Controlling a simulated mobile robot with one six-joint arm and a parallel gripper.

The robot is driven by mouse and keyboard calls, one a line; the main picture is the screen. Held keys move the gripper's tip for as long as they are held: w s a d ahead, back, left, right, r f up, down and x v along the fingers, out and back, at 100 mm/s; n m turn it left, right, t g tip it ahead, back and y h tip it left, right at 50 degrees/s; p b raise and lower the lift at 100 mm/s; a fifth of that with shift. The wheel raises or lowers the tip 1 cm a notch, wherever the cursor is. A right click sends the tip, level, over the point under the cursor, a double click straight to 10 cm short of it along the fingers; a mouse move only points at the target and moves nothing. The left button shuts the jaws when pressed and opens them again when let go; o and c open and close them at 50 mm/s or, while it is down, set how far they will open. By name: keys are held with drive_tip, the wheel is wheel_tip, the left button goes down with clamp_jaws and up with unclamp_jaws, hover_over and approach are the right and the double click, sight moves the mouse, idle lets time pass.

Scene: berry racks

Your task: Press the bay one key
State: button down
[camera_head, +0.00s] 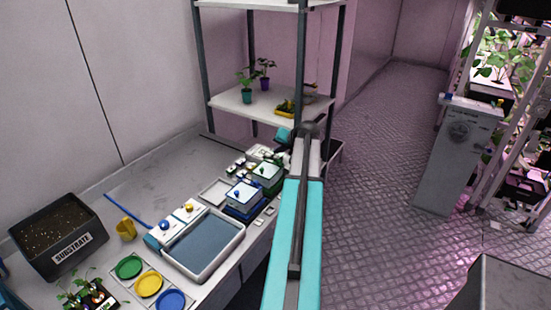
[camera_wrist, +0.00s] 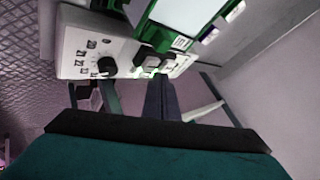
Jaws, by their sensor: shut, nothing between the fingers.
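A white control panel (camera_wrist: 80,45) is in the wrist view, with a dark round knob (camera_wrist: 107,66), a column of small square marks and a few dark keys (camera_wrist: 147,56). The key labels are too small to read, so I cannot tell which is the bay one key. My gripper (camera_wrist: 158,77) is shut and empty, its dark fingertips at the keys' lower edge in the picture. I cannot tell whether they touch. In the head view my arm reaches over the bench's far end and hides much of the panel area.
The bench holds a blue-grey tray (camera_head: 241,229), a substrate box (camera_head: 23,218), coloured dishes (camera_head: 148,285) and lidded boxes close to my arm. A shelf rack (camera_head: 233,97) with plants stands behind the bench.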

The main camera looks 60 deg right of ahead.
drive_tip(key=shift+f+b, duration=0.6)
drive_tip(key=shift+f, duration=0.05)
idle(1.1)
drive_tip(key=shift+r, duration=0.65)
wheel_tip(320, 180, up, 6)
drive_tip(key=p, duration=0.3)
idle(0.8)
idle(0.5)
